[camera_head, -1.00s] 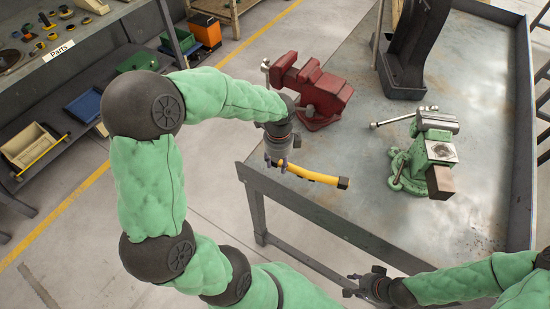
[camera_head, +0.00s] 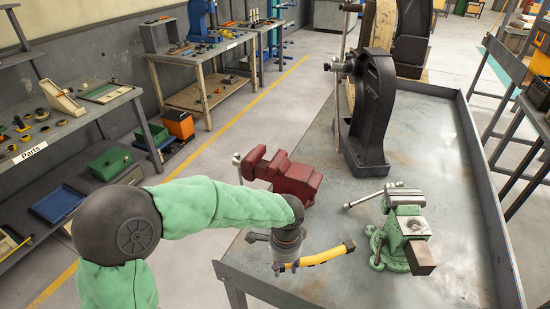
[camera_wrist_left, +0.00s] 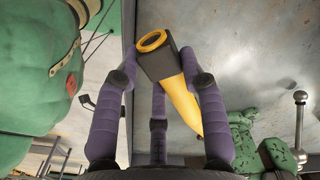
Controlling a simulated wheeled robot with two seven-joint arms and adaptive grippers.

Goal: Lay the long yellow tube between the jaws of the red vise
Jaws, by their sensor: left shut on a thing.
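The long yellow tube (camera_head: 324,257) has black bands near its end and lies roughly level in my left gripper (camera_head: 277,266). My left gripper is shut on it, near the table's front left edge. In the left wrist view, the purple fingers (camera_wrist_left: 158,100) surround the tube (camera_wrist_left: 183,97), whose black collar and open yellow end point up the picture. The red vise (camera_head: 287,177) stands on the table behind my left gripper, apart from the tube. Its jaw gap is not clear from here. My right gripper is out of view.
A green vise (camera_head: 403,228) with a long handle stands right of the tube, on the grey metal table (camera_head: 455,265). A black arbor press (camera_head: 370,110) stands behind the red vise. Bare tabletop lies between the two vises. A parts shelf (camera_head: 85,119) is at the left.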

